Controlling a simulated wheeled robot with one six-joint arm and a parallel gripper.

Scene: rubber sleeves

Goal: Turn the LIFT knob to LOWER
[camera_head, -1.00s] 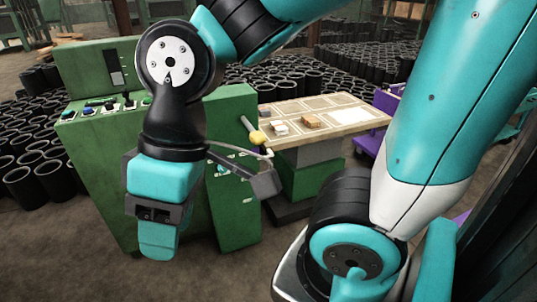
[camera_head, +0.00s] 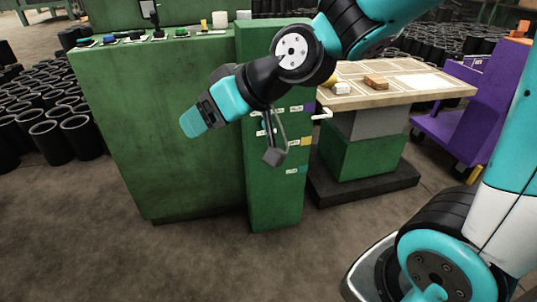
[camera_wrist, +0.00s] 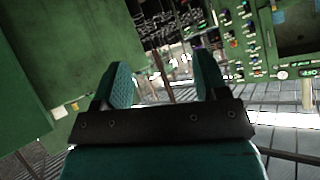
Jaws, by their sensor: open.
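My gripper (camera_head: 190,124) hangs in front of the wide green console, left of the narrow green cabinet (camera_head: 272,205), pointing down and left. In the wrist view its two teal fingers (camera_wrist: 164,65) are apart with nothing between them. The narrow cabinet's face carries small pale, yellow and teal labels; they are too small to read. I cannot single out the LIFT knob: part of the face is behind my arm and the bracket on my wrist. The wrist view shows a green panel at left and a distant panel with many small controls at upper right.
The wide green console (camera_head: 165,140) has buttons and a lever on top. A white handle (camera_head: 322,114) juts out right of the narrow cabinet. A table (camera_head: 440,84) with small blocks stands right of it, beside a purple cart (camera_head: 455,125). The floor in front is clear.

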